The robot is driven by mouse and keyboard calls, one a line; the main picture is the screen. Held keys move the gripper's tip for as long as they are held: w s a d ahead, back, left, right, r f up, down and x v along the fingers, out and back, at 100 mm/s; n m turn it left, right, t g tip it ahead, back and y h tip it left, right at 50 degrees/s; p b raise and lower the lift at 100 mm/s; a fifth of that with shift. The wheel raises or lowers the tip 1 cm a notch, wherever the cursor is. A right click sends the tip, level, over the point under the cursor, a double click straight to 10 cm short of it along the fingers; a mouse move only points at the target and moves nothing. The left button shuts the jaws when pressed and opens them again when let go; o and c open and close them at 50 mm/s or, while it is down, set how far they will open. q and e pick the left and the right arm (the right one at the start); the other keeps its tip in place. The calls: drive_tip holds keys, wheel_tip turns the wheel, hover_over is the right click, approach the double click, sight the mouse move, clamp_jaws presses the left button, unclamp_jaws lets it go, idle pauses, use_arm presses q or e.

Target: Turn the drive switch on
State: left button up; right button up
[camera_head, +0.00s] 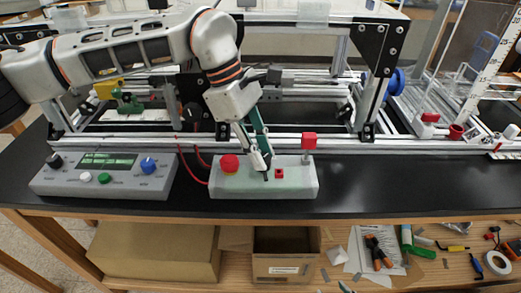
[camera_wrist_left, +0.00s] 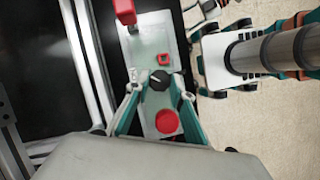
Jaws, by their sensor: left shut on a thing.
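The grey control box (camera_head: 230,188) stands on the black bench top. It bears a round red button (camera_head: 229,164), a black knob (camera_wrist_left: 160,80), a small red square switch (camera_head: 280,173) and a red block on a post (camera_head: 308,142). The task's drive switch carries no label I can read. My left gripper (camera_head: 266,170) reaches down onto the box, between the red button and the square switch. In the left wrist view its fingers (camera_wrist_left: 158,92) are closed around the black knob. My right gripper does not show.
A console (camera_head: 105,177) with a green display and knobs stands left of the box. An aluminium extrusion frame (camera_head: 330,139) runs close behind. Red cables leave the box's left side. Bare bench top (camera_head: 400,178) lies to the right. A lower shelf holds cardboard boxes and tools.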

use_arm(q)
drive_tip(key=shift+m, duration=0.5)
drive_tip(key=shift+w, duration=0.1)
drive_tip(key=o, duration=1.1)
drive_tip(key=v, duration=1.2)
drive_tip(key=shift+w+d, duration=0.2)
